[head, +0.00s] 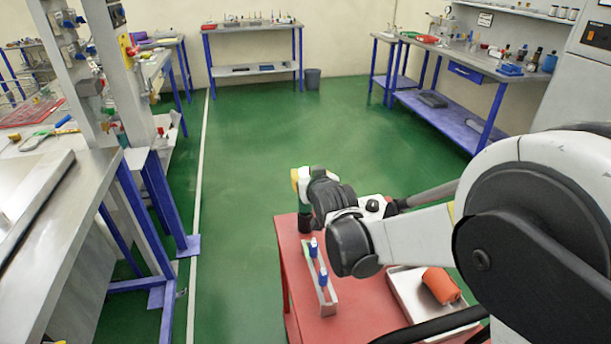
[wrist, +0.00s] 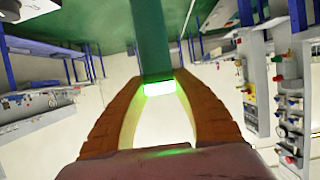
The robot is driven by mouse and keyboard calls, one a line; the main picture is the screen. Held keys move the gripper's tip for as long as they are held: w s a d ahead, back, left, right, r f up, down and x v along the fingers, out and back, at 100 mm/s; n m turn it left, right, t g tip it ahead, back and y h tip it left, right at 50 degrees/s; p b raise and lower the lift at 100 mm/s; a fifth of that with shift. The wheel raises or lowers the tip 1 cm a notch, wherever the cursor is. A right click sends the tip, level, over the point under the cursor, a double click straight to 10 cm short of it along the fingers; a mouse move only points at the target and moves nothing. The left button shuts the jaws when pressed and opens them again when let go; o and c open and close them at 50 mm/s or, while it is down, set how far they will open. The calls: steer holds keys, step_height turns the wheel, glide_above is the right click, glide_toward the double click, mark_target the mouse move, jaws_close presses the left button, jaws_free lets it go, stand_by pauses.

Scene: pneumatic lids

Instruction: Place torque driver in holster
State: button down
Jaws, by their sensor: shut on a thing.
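My gripper (head: 298,183) is over the far left corner of the red table, with one orange fingertip showing. In the wrist view its two brown-orange fingers (wrist: 160,85) are closed on a long teal-green bar, which looks like the torque driver (wrist: 150,38). A dark upright cylinder (head: 306,224) stands below my gripper at the table corner. It may be the holster; I cannot tell whether the driver touches it.
The red table (head: 352,318) bears a pale rack (head: 326,292) with two blue-topped pieces and a metal tray (head: 405,290) holding an orange cylinder (head: 441,285). A grey workbench (head: 62,225) stands at left. Open green floor (head: 250,150) lies beyond the table.

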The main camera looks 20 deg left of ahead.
steer(key=shift+f, duration=0.15)
steer(key=c, duration=1.1)
jaws_free()
steer(key=shift+r, duration=0.25)
steer(key=p+v, duration=0.3)
steer(key=v, duration=0.9)
steer(key=shift+p, duration=0.3)
